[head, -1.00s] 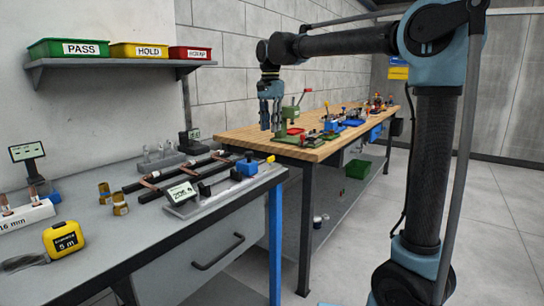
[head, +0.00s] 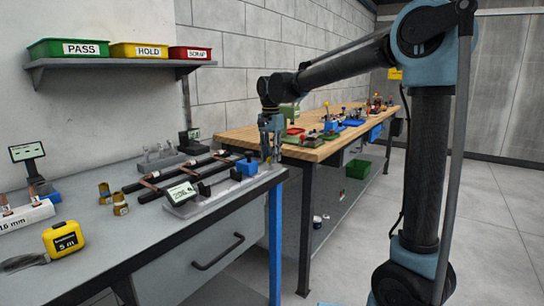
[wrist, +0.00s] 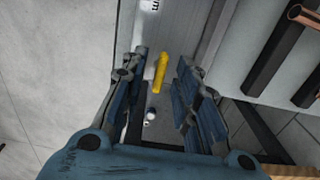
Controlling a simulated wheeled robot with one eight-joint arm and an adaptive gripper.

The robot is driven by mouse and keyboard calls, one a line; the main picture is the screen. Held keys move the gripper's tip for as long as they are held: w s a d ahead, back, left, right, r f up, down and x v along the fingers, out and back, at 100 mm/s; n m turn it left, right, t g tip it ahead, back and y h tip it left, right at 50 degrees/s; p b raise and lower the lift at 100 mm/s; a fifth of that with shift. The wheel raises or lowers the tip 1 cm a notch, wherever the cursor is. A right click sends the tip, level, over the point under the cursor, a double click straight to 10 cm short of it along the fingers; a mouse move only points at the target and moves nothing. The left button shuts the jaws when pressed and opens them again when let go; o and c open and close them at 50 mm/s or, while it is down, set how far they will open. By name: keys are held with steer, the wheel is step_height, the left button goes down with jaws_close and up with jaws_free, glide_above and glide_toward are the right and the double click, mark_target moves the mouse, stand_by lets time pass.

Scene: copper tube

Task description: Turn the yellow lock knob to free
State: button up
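The yellow lock knob (wrist: 161,72) shows in the wrist view as a narrow yellow bar, lined up between my two fingers. In the head view my gripper hides it at the right end of the grey measuring fixture (head: 210,198). My gripper (head: 271,158) points down over that end, beside the blue block (head: 246,167). In the wrist view my gripper (wrist: 160,85) is open, with a gap on both sides of the knob and no contact visible. I cannot tell whether the fingertips are level with the knob or above it.
A small display (head: 182,193) stands on the fixture. Dark rails with copper tube (head: 150,182) lie behind it. Brass fittings (head: 105,194) and a yellow tape measure (head: 63,239) are on the grey bench to the left. A wooden bench (head: 238,135) stands behind.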

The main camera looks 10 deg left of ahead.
jaws_close()
steer(key=shift+n, duration=0.4)
steer(key=n, duration=1.1)
steer(key=shift+n, duration=0.3)
steer(key=n, duration=0.5)
steer(key=shift+n, duration=0.3)
jaws_free()
